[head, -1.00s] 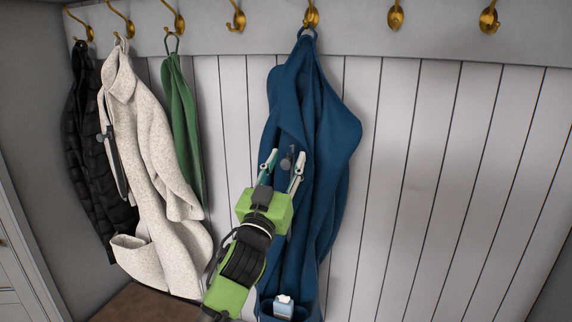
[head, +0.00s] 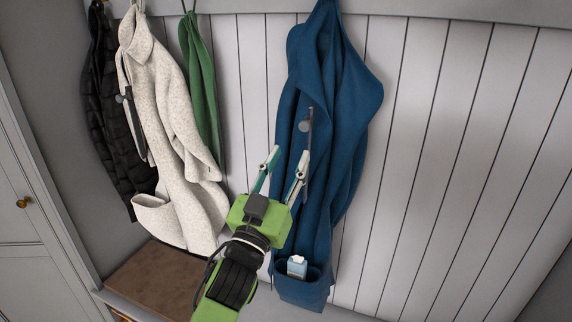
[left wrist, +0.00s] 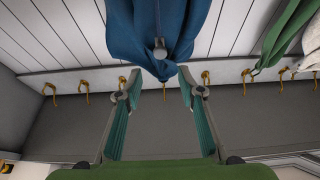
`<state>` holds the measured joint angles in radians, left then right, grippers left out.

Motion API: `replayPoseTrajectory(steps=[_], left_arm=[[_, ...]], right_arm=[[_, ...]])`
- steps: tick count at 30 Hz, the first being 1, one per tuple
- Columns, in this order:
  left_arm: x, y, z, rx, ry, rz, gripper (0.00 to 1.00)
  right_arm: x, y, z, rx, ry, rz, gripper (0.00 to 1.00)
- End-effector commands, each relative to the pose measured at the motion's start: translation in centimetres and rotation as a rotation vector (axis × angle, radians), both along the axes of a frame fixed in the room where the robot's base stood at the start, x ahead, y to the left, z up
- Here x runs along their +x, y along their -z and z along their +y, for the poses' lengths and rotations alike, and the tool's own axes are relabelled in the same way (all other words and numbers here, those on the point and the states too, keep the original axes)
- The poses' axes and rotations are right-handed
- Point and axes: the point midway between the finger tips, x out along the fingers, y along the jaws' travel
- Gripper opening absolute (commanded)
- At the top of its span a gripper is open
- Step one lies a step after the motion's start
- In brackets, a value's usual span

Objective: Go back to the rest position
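My right gripper is in neither view.
A cream coat (head: 165,120), a black quilted jacket (head: 105,110) and a green garment (head: 200,80) hang at the left. A small light-blue and white item (head: 297,265) sticks out of the blue coat's pocket. A brown bench pad (head: 155,283) lies below. Bare wall (head: 460,150) is at right.

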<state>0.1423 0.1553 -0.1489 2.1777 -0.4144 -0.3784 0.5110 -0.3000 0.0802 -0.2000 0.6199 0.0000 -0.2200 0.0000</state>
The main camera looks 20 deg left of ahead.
Motion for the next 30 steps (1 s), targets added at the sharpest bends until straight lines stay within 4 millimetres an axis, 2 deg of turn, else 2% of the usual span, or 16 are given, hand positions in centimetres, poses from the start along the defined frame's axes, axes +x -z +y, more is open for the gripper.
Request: replayPoseTrajectory(steps=[6, 17, 20, 23, 26, 30], left_arm=[[-0.9, 0.3, 0.0, 0.001, 0.0, -0.001, 0.36], [-0.9, 0.3, 0.0, 0.001, 0.0, -0.001, 0.36], [-0.5, 1.1, 0.0, 0.002, -0.001, 0.013, 0.36], [0.6, 4.4, 0.0, 0.011, -0.003, 0.071, 0.36], [2.3, 10.5, -0.1, 0.028, -0.004, 0.176, 0.36], [3.8, 21.2, -0.1, 0.055, -0.004, 0.356, 0.36]], right_arm=[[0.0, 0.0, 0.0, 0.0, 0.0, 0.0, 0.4], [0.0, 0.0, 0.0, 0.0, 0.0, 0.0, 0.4], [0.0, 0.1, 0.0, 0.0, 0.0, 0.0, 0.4], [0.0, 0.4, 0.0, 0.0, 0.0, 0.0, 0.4], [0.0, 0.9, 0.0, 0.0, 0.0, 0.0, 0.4], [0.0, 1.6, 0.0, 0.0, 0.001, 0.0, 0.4]])
